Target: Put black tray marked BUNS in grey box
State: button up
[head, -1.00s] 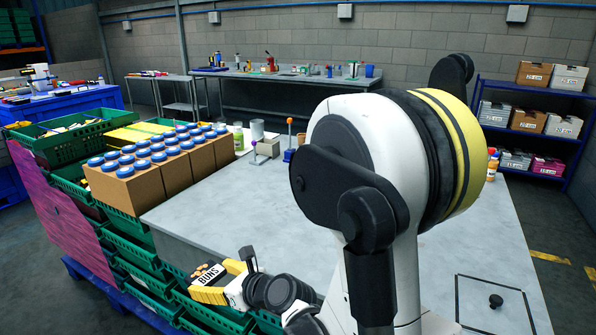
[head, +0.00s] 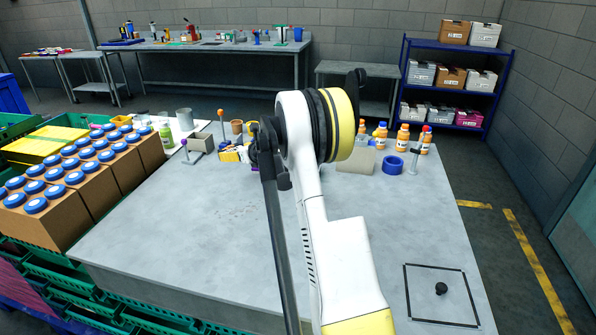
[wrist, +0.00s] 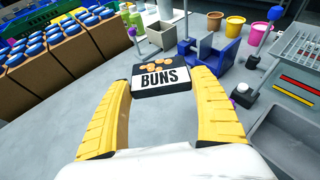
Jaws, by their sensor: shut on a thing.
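The black tray marked BUNS (wrist: 160,80) has a white label and a picture of buns. In the wrist view it sits upright between the yellow fingers of my gripper (wrist: 163,92), which is shut on it. The tray is above the grey table, clear of the surface as far as I can see. In the head view my arm hides the tray and the gripper. An open grey box (wrist: 283,140) shows at the lower right of the wrist view, to the right of my gripper and cut off by the frame. Its inside looks empty where visible.
Brown cartons with blue-lidded jars (head: 80,175) line the table's left side. A blue holder (wrist: 215,52) and coloured pots stand ahead in the wrist view. The table's (head: 190,235) front left is clear.

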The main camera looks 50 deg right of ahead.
jog(key=d+r+m+h+p, duration=0.1)
jog(key=d+r+p, duration=0.1)
jog(key=d, duration=0.7)
jog(key=d+r+m+h+p, duration=0.1)
jog(key=d+r, duration=0.2)
jog(key=d, duration=0.5)
jog(key=s+d+b, duration=0.3)
jog(key=s+b, duration=0.2)
jog(key=s, duration=1.9)
jog(key=shift+w+a+f+b, duration=0.55)
jog(key=shift+w+f+b, duration=0.35)
jog(key=shift+w+f, duration=0.95)
jog(key=shift+w+a+f+b, duration=0.5)
jog(key=shift+w+f+b, duration=0.35)
jog(key=shift+w+f, duration=1)
jog(key=shift+w+a+f+b, duration=0.55)
jog(key=shift+w+f+b, duration=0.35)
jog(key=shift+w+f, duration=0.95)
jog(key=shift+f+b, duration=0.5)
jog(key=shift+f, duration=0.1)
jog(key=o, duration=1.2)
jog(key=shift+r, duration=0.1)
